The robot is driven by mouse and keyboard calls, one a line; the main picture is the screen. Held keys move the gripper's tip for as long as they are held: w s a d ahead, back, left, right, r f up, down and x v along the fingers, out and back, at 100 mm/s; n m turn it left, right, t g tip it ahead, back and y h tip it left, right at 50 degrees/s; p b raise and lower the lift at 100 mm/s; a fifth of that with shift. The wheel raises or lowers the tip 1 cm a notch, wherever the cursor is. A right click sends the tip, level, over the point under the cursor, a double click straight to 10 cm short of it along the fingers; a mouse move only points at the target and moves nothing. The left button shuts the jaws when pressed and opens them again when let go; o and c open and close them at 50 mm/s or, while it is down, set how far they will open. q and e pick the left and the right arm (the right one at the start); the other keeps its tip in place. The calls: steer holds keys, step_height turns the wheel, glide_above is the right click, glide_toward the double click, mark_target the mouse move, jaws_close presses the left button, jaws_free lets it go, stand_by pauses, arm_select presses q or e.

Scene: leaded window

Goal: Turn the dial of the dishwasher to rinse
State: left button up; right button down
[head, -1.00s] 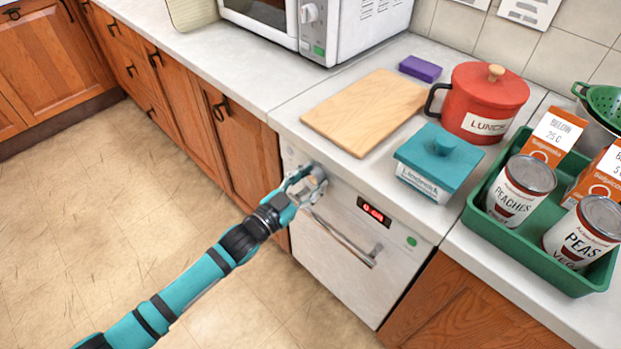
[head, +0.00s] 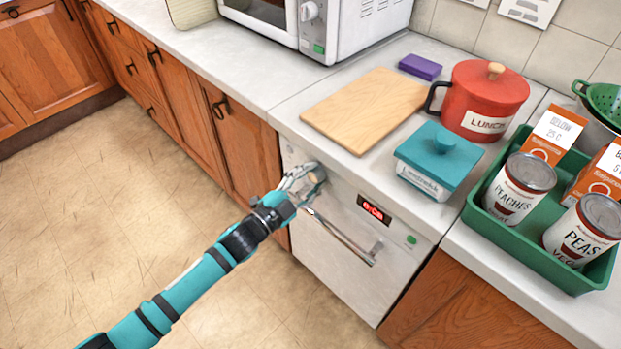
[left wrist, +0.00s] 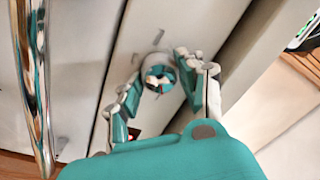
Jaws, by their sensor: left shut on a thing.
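The white dishwasher (head: 335,262) is built in under the worktop, with its door shut. Its front panel has a red lit display (head: 374,208), whose text is too small to read surely, and a green button (head: 411,240). The dial (left wrist: 159,73) is a round knob on the panel, left of the display in the head view. My left gripper (head: 306,181) is at the dial, shut on it, with one finger on each side in the left wrist view (left wrist: 156,86). The fingers partly hide the dial in the head view. My right gripper is not in view.
The metal door handle (head: 340,236) runs just below my left gripper. A wooden board (head: 365,108), a teal butter dish (head: 438,160), a red lunch pot (head: 488,100) and a green tray (head: 541,268) of cans stand on the worktop above. The floor at left is clear.

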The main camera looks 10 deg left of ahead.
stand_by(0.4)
arm_select(q)
steer(key=o, duration=1.2)
steer(key=shift+c, duration=0.2)
steer(key=v, duration=1.2)
steer(key=shift+f, duration=0.1)
